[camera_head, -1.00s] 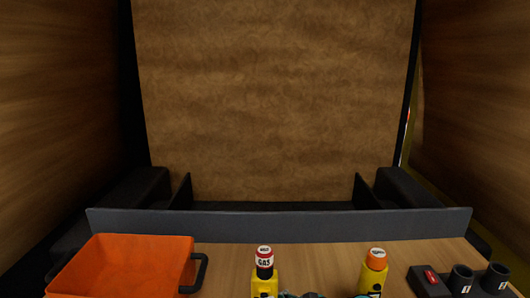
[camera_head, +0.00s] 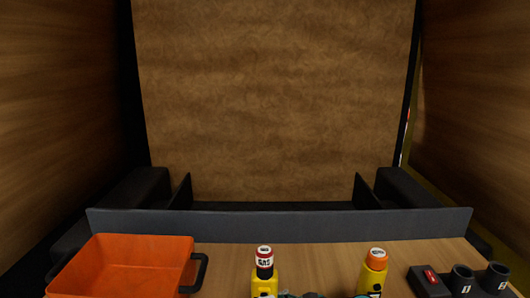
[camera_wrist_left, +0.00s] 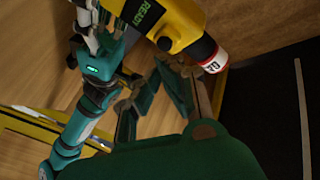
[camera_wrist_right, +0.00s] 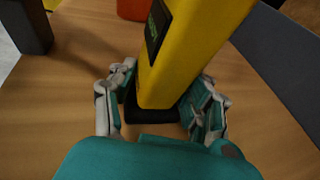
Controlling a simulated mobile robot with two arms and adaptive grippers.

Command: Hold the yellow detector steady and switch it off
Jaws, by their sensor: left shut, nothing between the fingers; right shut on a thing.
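The yellow detector (camera_head: 264,287) stands at the bottom middle of the head view, its red-and-white top marked GAS. In the left wrist view the detector (camera_wrist_left: 176,22) shows a dark screen with green READY lettering. My right gripper (camera_wrist_right: 168,88) is shut on the detector's lower body, one finger on each side, just above its dark base. It also shows at the upper left of the left wrist view (camera_wrist_left: 92,25). My left gripper (camera_wrist_left: 178,78) is shut and empty, its fingertips close to the detector's dark neck; I cannot tell whether they touch.
An orange bin (camera_head: 125,265) with a black handle stands on the left of the wooden table (camera_head: 315,258). A yellow bottle with an orange cap (camera_head: 373,272) stands right of the detector. A black box with a red switch (camera_head: 428,279) and two dark cups are at the right.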

